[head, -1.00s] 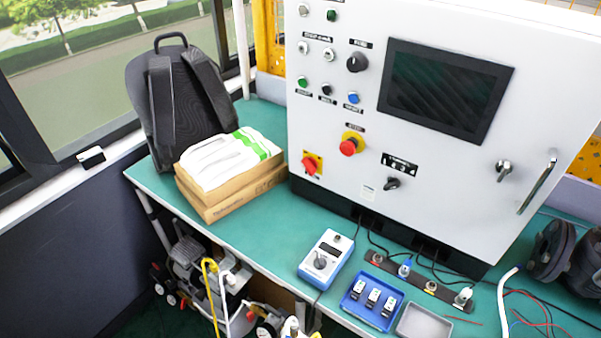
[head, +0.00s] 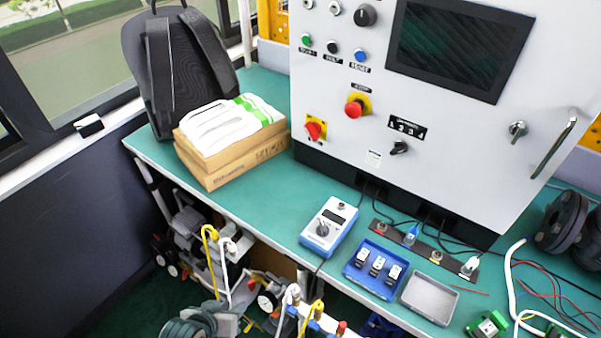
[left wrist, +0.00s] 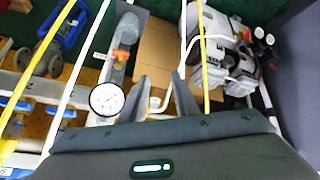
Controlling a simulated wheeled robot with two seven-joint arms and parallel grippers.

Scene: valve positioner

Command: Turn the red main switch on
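The red main switch (head: 314,130) is a red rotary handle on a yellow plate, low on the left of the white cabinet front (head: 460,140). Its handle looks slanted; its exact setting is too small to read. No gripper is near it or touching it. My left gripper (left wrist: 160,85) shows in the left wrist view with two dark fingers apart and nothing between them. It points down past the bench at hoses and equipment below. I cannot make it out clearly in the head view. My right gripper is not in view.
A red mushroom button (head: 354,107) and a black selector (head: 398,147) sit right of the switch. Cardboard boxes (head: 235,165) stand left of the cabinet. A blue meter (head: 329,226) and blue tray (head: 375,268) lie in front. The green bench between boxes and meter is clear.

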